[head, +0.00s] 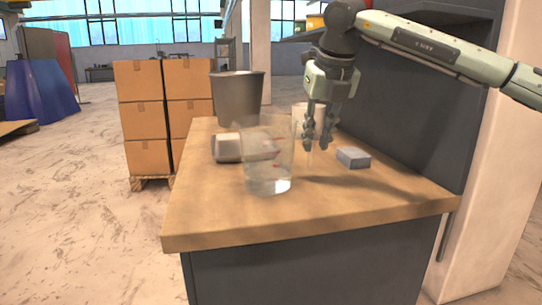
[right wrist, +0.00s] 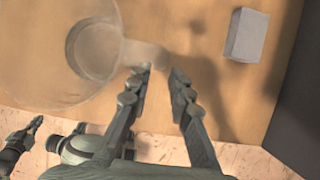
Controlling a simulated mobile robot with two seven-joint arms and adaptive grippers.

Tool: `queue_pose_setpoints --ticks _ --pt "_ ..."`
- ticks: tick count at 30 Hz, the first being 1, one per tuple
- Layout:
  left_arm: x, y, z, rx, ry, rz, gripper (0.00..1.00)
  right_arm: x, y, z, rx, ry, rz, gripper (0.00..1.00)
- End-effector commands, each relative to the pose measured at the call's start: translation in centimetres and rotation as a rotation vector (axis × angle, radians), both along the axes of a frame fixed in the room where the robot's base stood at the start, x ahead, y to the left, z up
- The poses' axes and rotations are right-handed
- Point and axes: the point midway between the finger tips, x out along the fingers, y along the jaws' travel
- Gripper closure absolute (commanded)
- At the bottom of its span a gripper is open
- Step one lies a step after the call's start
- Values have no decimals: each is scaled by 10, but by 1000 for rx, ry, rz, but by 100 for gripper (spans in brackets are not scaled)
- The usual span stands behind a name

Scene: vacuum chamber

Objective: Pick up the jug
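The jug (head: 268,165) is a clear, see-through vessel with red marks, upright on the wooden worktop near its front left. It also shows from above in the right wrist view (right wrist: 60,85), with its handle (right wrist: 145,52) pointing right. My right gripper (head: 318,145) points down just right of the jug in the head view. In the right wrist view its fingers (right wrist: 162,72) are apart with nothing between them; the handle's end shows just beyond the fingertips. A gripper that seems to be my left (right wrist: 25,135) shows at the lower left there; its opening is unclear.
A small grey box (head: 353,157) lies right of the gripper. A dark panel (head: 410,110) bounds the worktop (head: 300,215) on the right. Its front is clear.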

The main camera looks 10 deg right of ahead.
Motion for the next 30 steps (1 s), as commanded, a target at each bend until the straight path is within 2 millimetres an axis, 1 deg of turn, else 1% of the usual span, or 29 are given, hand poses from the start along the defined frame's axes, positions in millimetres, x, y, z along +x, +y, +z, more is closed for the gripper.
queue_pose_setpoints --ticks 4,6,9,11,18,19,24,30 --pt "3 -1 1 -4 -6 -1 100 11 2 -16 -1 3 1 80" --pt "6 -1 -2 -6 -6 -2 100 17 3 -25 -1 3 1 80" --pt "9 -1 -9 -8 -6 -2 100 22 3 -38 -1 3 0 80" --pt "11 -1 -9 -8 -7 -3 100 23 3 -42 0 2 0 80" --pt "12 -2 -9 -9 -8 -2 100 24 3 -44 0 1 0 80" --pt "11 -2 -9 -9 -8 -2 100 24 3 -44 0 1 0 81" --pt "10 -2 -9 -9 -8 -3 100 24 3 -44 0 1 0 100" --pt "9 -2 -8 -9 -8 -3 100 24 3 -44 -1 2 0 100"
